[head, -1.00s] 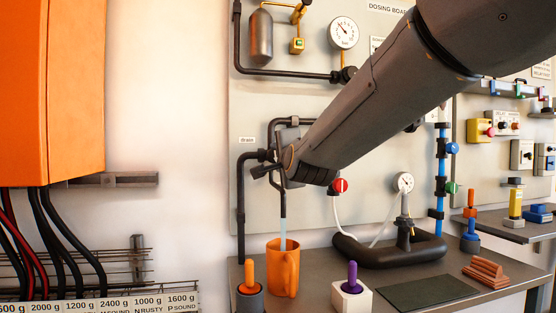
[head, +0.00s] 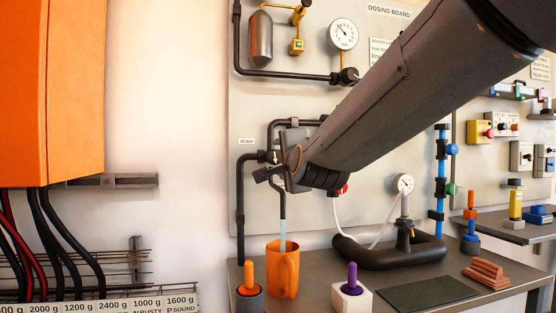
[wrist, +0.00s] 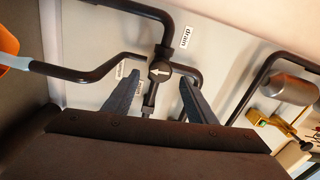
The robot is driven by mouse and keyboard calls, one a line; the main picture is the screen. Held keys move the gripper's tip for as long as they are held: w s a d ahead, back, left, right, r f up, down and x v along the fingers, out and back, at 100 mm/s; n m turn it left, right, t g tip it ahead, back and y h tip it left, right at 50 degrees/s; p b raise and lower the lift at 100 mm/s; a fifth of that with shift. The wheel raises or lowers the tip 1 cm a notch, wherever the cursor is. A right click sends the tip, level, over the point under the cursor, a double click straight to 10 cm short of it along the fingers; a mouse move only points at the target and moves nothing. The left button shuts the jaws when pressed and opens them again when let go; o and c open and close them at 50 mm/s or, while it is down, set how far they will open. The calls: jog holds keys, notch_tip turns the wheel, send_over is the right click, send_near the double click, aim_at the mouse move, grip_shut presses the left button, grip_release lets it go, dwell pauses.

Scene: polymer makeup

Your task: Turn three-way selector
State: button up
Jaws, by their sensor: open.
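The three-way selector is a dark round valve knob with a white arrow. In the wrist view the selector (wrist: 159,70) sits between and just beyond the two fingers of my gripper (wrist: 160,84). The fingers are apart, with visible space beside the knob. Its arrow points toward the picture's left. A "drain" label (wrist: 186,37) is beside one pipe; two other small labels are partly hidden by a finger. In the head view the selector (head: 274,157) shows beside my gripper (head: 264,174), on the pipes left of the board. Contact cannot be told.
Below the valve, a pipe with a pale blue end (head: 283,233) reaches into an orange jug (head: 284,273) on the bench. A purple-handled white block (head: 351,293) and an orange-handled pot (head: 249,290) stand near it. Pipes surround the selector closely.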

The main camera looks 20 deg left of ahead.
jog(key=shift+v, duration=1.9)
dwell(1.3)
